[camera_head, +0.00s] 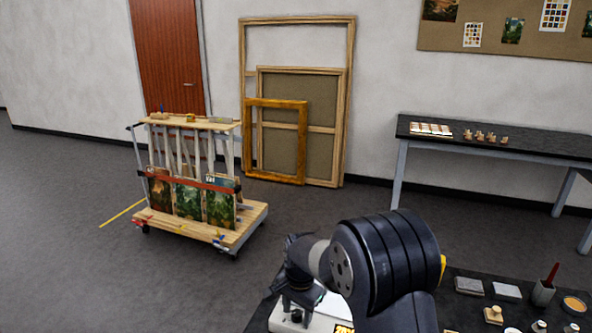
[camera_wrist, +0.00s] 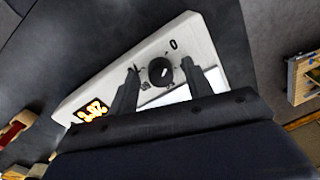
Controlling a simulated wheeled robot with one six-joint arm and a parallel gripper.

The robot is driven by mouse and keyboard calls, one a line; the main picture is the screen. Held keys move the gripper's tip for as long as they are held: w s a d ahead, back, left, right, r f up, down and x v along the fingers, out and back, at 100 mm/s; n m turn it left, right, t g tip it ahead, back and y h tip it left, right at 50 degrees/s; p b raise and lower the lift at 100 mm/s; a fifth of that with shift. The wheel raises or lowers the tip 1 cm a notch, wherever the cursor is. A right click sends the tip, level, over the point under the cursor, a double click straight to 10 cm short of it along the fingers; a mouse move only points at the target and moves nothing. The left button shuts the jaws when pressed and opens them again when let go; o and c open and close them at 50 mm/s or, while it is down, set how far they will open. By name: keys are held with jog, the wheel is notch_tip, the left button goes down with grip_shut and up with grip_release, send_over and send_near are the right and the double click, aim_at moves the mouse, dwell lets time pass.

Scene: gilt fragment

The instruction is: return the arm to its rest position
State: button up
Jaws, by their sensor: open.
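My arm (camera_head: 385,262) rises at the bottom centre of the head view, bent, with its wrist pointing down. My gripper (camera_wrist: 160,78) is open in the wrist view, its two dark fingers apart with nothing held between them. Below it is a white device (camera_wrist: 197,40) with a black knob (camera_wrist: 161,70) and a lit yellow display (camera_wrist: 91,110). The knob shows between the fingers; I cannot tell whether they touch it. In the head view the white device (camera_head: 315,322) is partly hidden behind my arm.
The dark bench (camera_head: 462,312) at bottom right holds small blocks, a grey cup (camera_head: 543,292) and a round orange dish (camera_head: 574,306). A wooden cart (camera_head: 246,222) with paintings stands left on open floor. Frames (camera_head: 298,20) lean on the wall. A black table (camera_head: 545,146) stands right.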

jog(key=n, duration=0.4)
jog(key=shift+n+b, duration=0.3)
jog(key=shift+b, duration=0.1)
jog(key=n, duration=0.4)
jog(key=shift+w+n+g, duration=0.1)
jog(key=shift+n+g, duration=0.2)
